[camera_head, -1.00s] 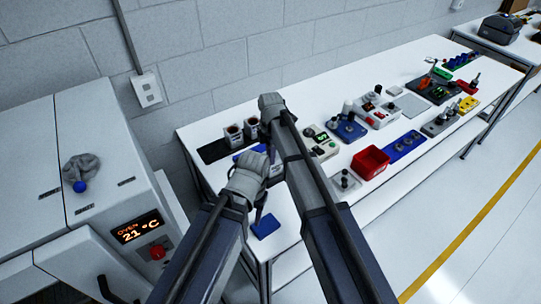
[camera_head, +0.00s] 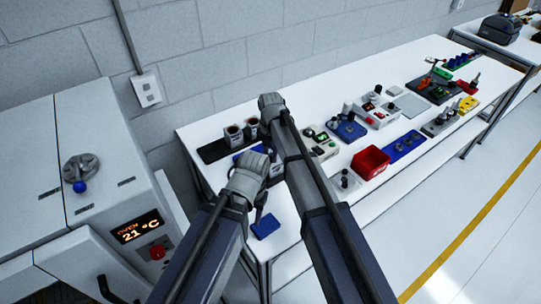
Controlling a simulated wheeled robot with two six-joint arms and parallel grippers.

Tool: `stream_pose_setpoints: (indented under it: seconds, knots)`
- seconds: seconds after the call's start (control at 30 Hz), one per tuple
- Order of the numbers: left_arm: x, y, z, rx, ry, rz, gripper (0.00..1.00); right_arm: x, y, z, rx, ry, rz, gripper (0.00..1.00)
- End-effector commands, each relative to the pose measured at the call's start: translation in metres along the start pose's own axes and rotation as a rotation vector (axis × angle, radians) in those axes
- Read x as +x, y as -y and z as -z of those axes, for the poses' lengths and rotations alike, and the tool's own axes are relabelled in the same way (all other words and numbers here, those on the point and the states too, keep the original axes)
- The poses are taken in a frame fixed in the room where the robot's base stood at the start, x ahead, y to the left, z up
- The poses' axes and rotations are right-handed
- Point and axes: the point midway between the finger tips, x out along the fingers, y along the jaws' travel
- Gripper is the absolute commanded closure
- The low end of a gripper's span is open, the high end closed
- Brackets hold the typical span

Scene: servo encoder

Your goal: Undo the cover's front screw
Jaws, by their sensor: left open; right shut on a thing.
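My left gripper (camera_head: 260,203) is the lower one, over the near left end of the white workbench (camera_head: 286,247). It is open, though its fingers show only in part, near a blue pad (camera_head: 265,226). My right gripper (camera_head: 268,122) is the upper one, over the back left part of the bench. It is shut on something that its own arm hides. A blue part (camera_head: 258,149) shows between the two grippers, partly covered. I cannot make out the cover or its front screw; the arms block that area.
A dark tray with grey cups (camera_head: 234,136) stands at the bench's back left. A red bin (camera_head: 370,162), a blue fixture (camera_head: 347,129) and a grey box with buttons (camera_head: 376,113) stand to the right. An oven (camera_head: 105,190) is at the left.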

Motion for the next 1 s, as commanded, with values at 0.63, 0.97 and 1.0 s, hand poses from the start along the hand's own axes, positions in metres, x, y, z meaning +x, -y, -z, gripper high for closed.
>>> stream_pose_setpoints:
  seconds: [0.63, 0.97, 1.0]
  knots:
    - [0.0007, -0.0001, 0.0, 0.0, 0.0, 0.0, 0.5, 0.0007, 0.0005, 0.0019, -0.151, -0.004, 0.001, 1.0]
    - [0.0007, -0.0001, 0.0, 0.0, 0.0, 0.0, 0.5, 0.0007, 0.0005, 0.0018, -0.15, -0.004, 0.001, 0.66]
    - [0.0006, -0.0001, 0.0, 0.0, 0.0, 0.0, 0.5, 0.0006, 0.0005, 0.0016, -0.15, -0.003, 0.001, 0.62]
